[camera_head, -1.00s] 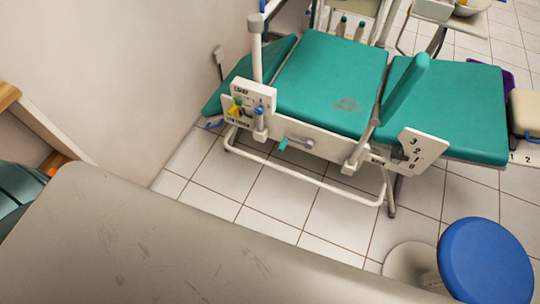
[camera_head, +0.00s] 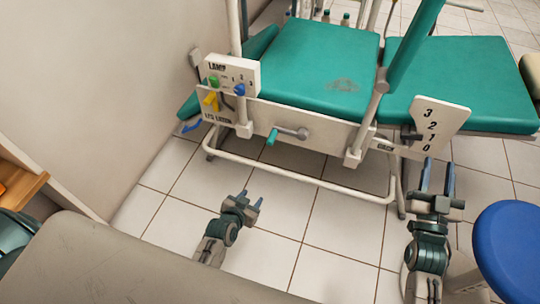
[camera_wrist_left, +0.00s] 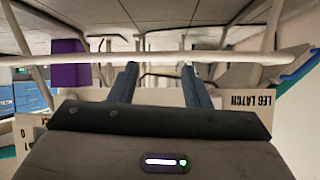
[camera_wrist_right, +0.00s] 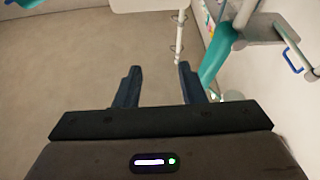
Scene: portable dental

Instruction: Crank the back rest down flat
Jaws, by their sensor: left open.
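The crank (camera_head: 303,132) is a metal arm with a teal handle (camera_head: 271,137), on the white side rail below the teal seat. The teal pad I take for the back rest (camera_head: 465,85) lies right of the seat and looks about level. A white plate (camera_head: 436,123) numbered 3, 2, 1, 0 is beside it; the exact reading is unclear. My left gripper (camera_head: 249,203) is open and empty, below and apart from the crank. It shows in the left wrist view (camera_wrist_left: 160,82). My right gripper (camera_head: 437,168) is open and empty below the plate; its fingers show in the right wrist view (camera_wrist_right: 157,82).
A LAMP panel (camera_head: 232,76) with coloured knobs stands left of the crank. A leg latch plate (camera_head: 222,118) is below it. A blue stool (camera_head: 508,245) is at right. The lower white frame bar (camera_head: 300,178) crosses below the crank.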

